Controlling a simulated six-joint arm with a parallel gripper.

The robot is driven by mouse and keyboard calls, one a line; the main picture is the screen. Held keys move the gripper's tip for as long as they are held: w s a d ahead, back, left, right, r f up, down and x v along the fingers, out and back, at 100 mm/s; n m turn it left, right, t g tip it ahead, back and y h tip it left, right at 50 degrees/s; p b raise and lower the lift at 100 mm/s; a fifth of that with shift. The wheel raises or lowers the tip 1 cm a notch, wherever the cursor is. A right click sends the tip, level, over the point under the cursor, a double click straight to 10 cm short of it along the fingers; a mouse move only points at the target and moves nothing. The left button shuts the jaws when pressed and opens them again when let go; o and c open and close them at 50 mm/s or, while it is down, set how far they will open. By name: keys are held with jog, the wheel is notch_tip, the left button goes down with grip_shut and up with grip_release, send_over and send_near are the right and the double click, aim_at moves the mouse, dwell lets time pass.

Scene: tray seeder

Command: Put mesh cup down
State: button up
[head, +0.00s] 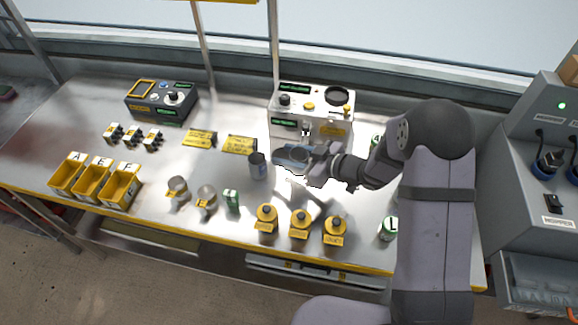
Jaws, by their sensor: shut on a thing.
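The mesh cup (258,167) appears as a small grey cylinder, upright, left of the white machine's front. My gripper (276,156) reaches in from the right and is shut on the cup's right side. The fingertips are small here, and the arm's wrist hides part of the table behind them. I cannot tell whether the cup's base touches the table.
The white machine (311,113) stands behind. Yellow bins (93,182) stand far left.

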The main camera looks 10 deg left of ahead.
aim_at(288, 175)
jog(key=shift+f, duration=2.35)
jog(key=shift+f, duration=0.15)
jog(key=o, duration=1.1)
jog(key=shift+c, duration=0.2)
jog(key=shift+d+r, duration=0.1)
jog(key=shift+r, duration=0.15)
jog(key=shift+b+v, duration=0.5)
jog(key=shift+v, duration=3.1)
